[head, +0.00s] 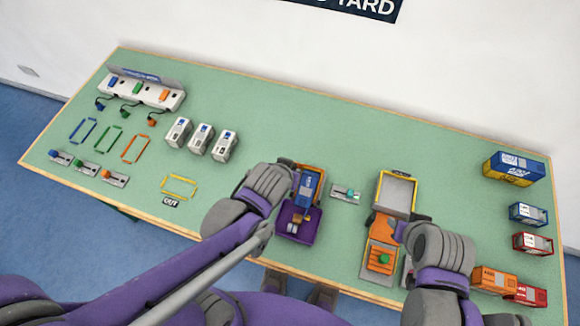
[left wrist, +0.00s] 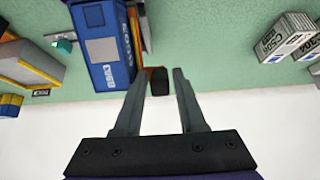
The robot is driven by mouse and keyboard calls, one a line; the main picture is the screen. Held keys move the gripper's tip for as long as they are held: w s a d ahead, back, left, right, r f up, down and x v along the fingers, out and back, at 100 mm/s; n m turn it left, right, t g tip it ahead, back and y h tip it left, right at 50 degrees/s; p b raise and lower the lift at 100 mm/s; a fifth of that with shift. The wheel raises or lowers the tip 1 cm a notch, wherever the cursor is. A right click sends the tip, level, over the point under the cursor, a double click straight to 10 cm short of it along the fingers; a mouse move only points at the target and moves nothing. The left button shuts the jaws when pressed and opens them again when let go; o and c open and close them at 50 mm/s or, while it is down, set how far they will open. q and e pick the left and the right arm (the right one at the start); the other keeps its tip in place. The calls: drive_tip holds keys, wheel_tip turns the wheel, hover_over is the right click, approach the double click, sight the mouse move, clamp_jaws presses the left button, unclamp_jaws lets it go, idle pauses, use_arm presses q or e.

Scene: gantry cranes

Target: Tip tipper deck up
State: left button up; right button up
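A purple vehicle (head: 297,228) stands at the middle of the table's front. An orange-edged deck (head: 318,168) on it carries a blue container (head: 309,187), which also shows in the left wrist view (left wrist: 106,45). A black handle (left wrist: 159,82) sticks out from the deck's end in the left wrist view. My left gripper (left wrist: 160,75) is open, with its fingers on either side of this handle and visible gaps beside it. In the head view, my left wrist hides the fingers. My right gripper (head: 403,232) is beside an orange vehicle; its fingers are mostly hidden.
The orange vehicle (head: 379,262) has a green knob and a grey bin (head: 397,193) behind it. A small panel with a teal knob (head: 347,193) lies between the vehicles. White containers (head: 201,138) stand to the left. Several coloured containers (head: 513,168) line the right end. The rear middle is clear.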

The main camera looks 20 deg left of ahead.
use_arm(q)
drive_tip(key=shift+r, duration=0.2)
drive_tip(key=shift+s+r, duration=0.15)
drive_tip(key=shift+r, duration=0.1)
drive_tip(key=p+v, duration=0.4)
drive_tip(key=v, duration=0.6)
use_arm(e)
wheel_tip(320, 180, up, 6)
drive_tip(key=w, duration=0.2)
drive_tip(key=shift+w+r+t, duration=0.15)
drive_tip(key=shift+w+t, duration=0.15)
drive_tip(key=shift+w, duration=0.05)
use_arm(q)
drive_tip(key=shift+s+f, duration=0.1)
drive_tip(key=shift+s, duration=0.05)
drive_tip(key=a+r+g, duration=0.1)
drive_tip(key=a+r, duration=0.1)
drive_tip(key=a, duration=0.4)
drive_tip(key=shift+w+a, duration=0.15)
drive_tip(key=shift+w, duration=0.3)
